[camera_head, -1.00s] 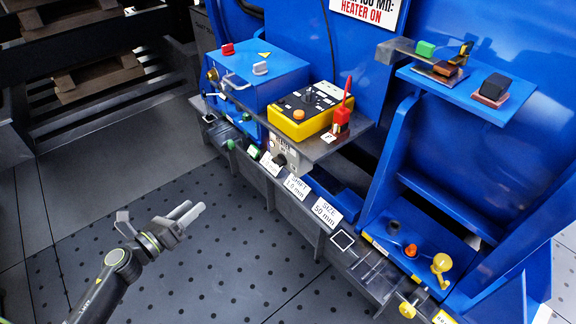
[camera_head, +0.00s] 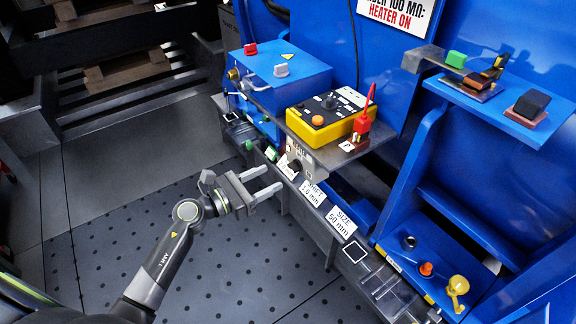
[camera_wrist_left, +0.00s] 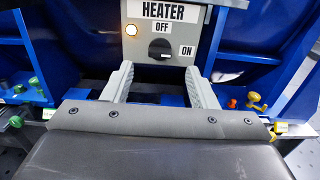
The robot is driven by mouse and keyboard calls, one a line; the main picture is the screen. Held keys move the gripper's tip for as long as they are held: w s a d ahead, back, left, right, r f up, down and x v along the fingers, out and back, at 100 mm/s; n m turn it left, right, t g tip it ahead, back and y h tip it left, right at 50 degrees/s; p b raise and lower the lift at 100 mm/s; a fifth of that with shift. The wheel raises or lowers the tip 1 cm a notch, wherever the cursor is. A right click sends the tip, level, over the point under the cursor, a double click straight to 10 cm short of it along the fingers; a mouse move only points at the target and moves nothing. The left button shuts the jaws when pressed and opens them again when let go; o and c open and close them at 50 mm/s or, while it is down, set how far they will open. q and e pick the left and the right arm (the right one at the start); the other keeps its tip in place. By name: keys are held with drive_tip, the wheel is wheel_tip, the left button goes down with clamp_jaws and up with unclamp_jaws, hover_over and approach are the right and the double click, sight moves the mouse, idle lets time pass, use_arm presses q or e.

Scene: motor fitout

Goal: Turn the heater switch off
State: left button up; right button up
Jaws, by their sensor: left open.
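The heater switch (camera_wrist_left: 160,48) is a dark round knob on a grey panel (camera_wrist_left: 205,30) marked HEATER. OFF is printed above it and ON to its lower right. Which mark the knob points to is hard to tell. A lamp (camera_wrist_left: 131,30) at the panel's left glows. In the head view the knob (camera_head: 295,165) is small and sits below the yellow meter. My left gripper (camera_head: 273,178) is open and empty in front of the panel. In the left wrist view its fingers (camera_wrist_left: 160,75) stand apart below the knob, not touching it. My right gripper is not in view.
A yellow meter (camera_head: 318,128) and a red-handled probe (camera_head: 363,122) stand on the ledge above. Label cards (camera_head: 312,192) line the bench edge. A small yellow knob (camera_head: 457,286) and an orange one (camera_head: 426,269) are at the right. Perforated floor (camera_head: 230,260) is clear.

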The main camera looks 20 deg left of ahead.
sight(291, 168)
use_arm(q)
drive_tip(key=x, duration=0.7)
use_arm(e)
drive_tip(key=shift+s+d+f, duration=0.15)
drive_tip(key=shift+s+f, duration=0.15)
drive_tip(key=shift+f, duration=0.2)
use_arm(q)
drive_tip(key=c, duration=1)
